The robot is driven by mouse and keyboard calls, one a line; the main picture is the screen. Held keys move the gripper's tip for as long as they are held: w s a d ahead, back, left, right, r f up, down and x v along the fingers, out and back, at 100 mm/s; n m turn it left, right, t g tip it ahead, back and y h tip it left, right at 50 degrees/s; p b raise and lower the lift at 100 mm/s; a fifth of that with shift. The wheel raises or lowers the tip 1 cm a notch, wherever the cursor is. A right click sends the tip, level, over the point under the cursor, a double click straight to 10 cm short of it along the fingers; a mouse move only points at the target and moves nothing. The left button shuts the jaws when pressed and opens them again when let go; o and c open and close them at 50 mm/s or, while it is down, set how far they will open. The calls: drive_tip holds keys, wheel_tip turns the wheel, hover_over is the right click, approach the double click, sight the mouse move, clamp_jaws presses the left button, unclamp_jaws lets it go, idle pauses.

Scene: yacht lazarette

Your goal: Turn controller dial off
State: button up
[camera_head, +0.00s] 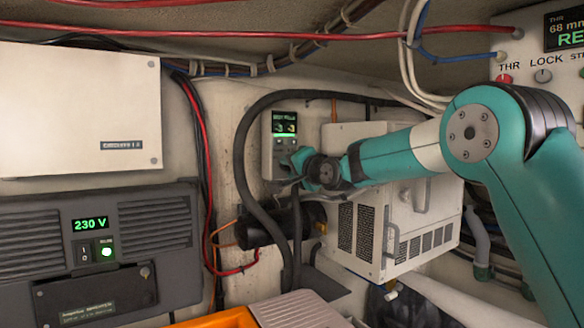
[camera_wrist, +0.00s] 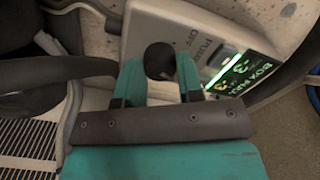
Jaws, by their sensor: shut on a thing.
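The controller (camera_head: 284,123) is a light grey box on the back wall, with a lit green display at its top. It also shows upside down in the wrist view (camera_wrist: 200,20), with printed lettering near the dial and a bright green display (camera_wrist: 242,76). The dial (camera_wrist: 159,61) is a dark round knob. My gripper (camera_wrist: 158,75) is shut on the dial, one teal finger on each side. In the head view my gripper (camera_head: 298,165) is at the controller's lower part and hides the dial. The dial's pointer mark cannot be made out.
A thick black hose (camera_head: 243,150) loops close to the left of the controller. A white vented unit (camera_head: 376,220) stands right of it, under my arm. A grey inverter (camera_head: 110,250) reading 230 V is at left. An orange-edged case (camera_head: 215,318) lies in front.

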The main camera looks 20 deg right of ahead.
drive_tip(key=shift+f+b, duration=0.1)
drive_tip(key=shift+b, duration=0.2)
drive_tip(key=n+b, duration=0.2)
drive_tip(key=b, duration=0.1)
drive_tip(key=shift+f+n, duration=0.15)
drive_tip(key=shift+n, duration=0.25)
drive_tip(key=n+b, duration=0.8)
drive_tip(key=n, duration=0.2)
drive_tip(key=shift+n, duration=0.4)
drive_tip(key=shift+r+n+b, duration=0.15)
drive_tip(key=shift+n+b, duration=0.4)
drive_tip(key=shift+n, duration=0.55)
drive_tip(key=shift+r+n+b, duration=0.1)
drive_tip(key=shift+n+b, duration=0.4)
drive_tip(key=shift+n, duration=0.6)
drive_tip(key=o, duration=0.9)
drive_tip(key=shift+o, duration=0.2)
drive_tip(key=shift+s, duration=0.15)
